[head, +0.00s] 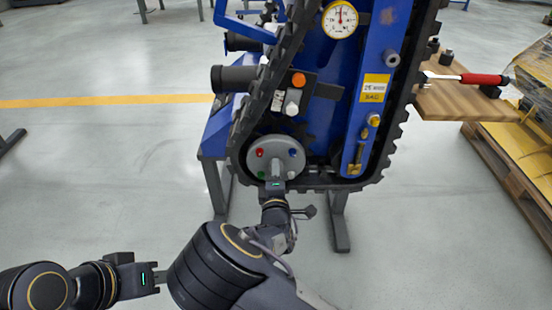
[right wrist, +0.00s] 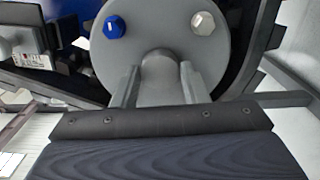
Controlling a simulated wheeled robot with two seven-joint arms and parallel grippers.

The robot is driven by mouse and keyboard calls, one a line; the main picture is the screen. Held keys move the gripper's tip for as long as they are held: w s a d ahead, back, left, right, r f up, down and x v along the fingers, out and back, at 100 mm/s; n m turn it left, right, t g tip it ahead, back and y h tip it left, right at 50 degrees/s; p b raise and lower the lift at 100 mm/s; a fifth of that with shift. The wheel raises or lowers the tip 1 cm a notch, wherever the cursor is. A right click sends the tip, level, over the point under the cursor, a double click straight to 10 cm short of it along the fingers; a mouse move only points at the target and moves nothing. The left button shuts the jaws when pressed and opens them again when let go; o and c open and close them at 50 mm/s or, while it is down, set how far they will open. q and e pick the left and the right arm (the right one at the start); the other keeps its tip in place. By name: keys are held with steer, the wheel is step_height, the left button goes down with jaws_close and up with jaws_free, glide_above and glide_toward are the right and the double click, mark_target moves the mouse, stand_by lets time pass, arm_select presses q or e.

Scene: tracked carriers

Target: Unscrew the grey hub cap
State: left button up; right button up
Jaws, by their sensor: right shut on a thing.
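The grey hub cap (head: 288,152) is a round disc low on the tracked carrier, inside the black track. It carries red, blue, green and white bolts around a central knob. In the right wrist view the hub cap (right wrist: 158,18) fills the top, with a blue and a white bolt beside the rounded grey knob (right wrist: 160,68). My right gripper (head: 276,179) is at the hub cap's lower middle, its two fingers (right wrist: 160,84) on either side of the knob, shut on it. My left gripper (head: 154,278) is at the lower left, away from the carrier; its fingertips are hidden behind my other arm.
The black track (head: 256,105) curves closely around the hub cap. Dark cylinders, an orange button and a gauge (head: 340,19) sit above. A wooden bench (head: 455,98) with a red-handled tool and a pallet are at the right.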

steer(key=shift+n, duration=0.5)
steer(key=n, duration=0.9)
steer(key=shift+f, duration=0.15)
steer(key=shift+n, duration=0.4)
steer(key=o, duration=0.8)
steer(key=shift+a, duration=0.1)
